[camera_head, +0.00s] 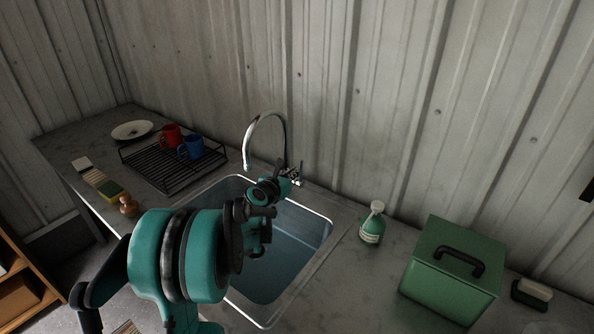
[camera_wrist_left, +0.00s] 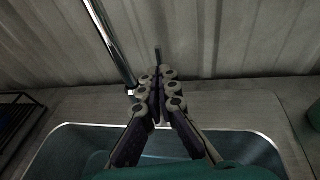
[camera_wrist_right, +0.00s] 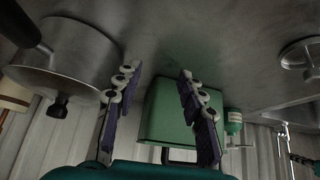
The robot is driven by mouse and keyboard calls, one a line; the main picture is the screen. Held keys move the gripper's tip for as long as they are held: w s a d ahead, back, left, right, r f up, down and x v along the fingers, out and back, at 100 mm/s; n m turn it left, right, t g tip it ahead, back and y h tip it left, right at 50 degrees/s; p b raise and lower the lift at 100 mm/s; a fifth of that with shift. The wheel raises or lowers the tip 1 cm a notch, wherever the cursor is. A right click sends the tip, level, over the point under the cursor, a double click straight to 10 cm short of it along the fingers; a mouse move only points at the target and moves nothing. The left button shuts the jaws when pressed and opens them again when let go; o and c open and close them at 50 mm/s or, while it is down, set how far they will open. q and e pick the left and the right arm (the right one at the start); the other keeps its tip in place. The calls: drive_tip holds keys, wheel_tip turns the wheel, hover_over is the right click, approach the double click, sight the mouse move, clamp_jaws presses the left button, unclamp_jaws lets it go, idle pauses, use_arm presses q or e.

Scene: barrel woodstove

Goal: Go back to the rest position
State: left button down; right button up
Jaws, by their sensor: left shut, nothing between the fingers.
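My left gripper (camera_head: 288,174) reaches over the sink (camera_head: 318,255), its fingertips close to the tap's base and handle (camera_head: 296,181). In the left wrist view its fingers (camera_wrist_left: 158,80) are together and hold nothing. A thin dark rod shows just behind the tips; I cannot tell if they touch it. The chrome tap (camera_head: 247,150) arches up beside the gripper. My right gripper (camera_wrist_right: 158,78) shows only in the right wrist view, where its fingers are spread apart with nothing between them. That view looks upside down, with a green box (camera_wrist_right: 168,118) beyond the fingers.
A soap bottle (camera_head: 372,225) and a green lidded box (camera_head: 452,272) stand right of the sink. A black rack (camera_head: 165,172) with a red mug (camera_head: 171,137) and a blue mug (camera_head: 191,147) is on the left, near a plate (camera_head: 132,130). A metal pot (camera_wrist_right: 65,60) shows near the right gripper.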

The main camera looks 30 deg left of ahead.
use_arm(q)
drive_tip(key=a+v, duration=0.1)
drive_tip(key=v, duration=0.7)
drive_tip(key=s+d+f+m+g+h, duration=0.15)
drive_tip(key=s+d+m, duration=0.35)
drive_tip(key=d+m, duration=0.5)
drive_tip(key=s+d+f+m+g+h, duration=0.1)
drive_tip(key=s+d+m+g+h, duration=0.2)
drive_tip(key=d+m, duration=0.65)
drive_tip(key=s+d+f+m+g+y, duration=0.1)
drive_tip(key=s+d+m, duration=0.1)
drive_tip(key=s+m, duration=0.3)
drive_tip(key=s+d+f+m+g+y, duration=0.1)
drive_tip(key=s+d+f+m, duration=0.1)
drive_tip(key=s+m, duration=0.3)
drive_tip(key=s+d+f+m+g+y, duration=0.1)
drive_tip(key=s+d+f+m, duration=0.1)
drive_tip(key=s+m, duration=0.3)
drive_tip(key=shift+s+d+m, duration=0.1)
drive_tip(key=shift+s+m, duration=0.1)
drive_tip(key=shift+m, duration=0.5)
drive_tip(key=shift+s+d+m, duration=0.1)
drive_tip(key=shift+s+m, duration=0.05)
drive_tip(key=shift+m, duration=0.5)
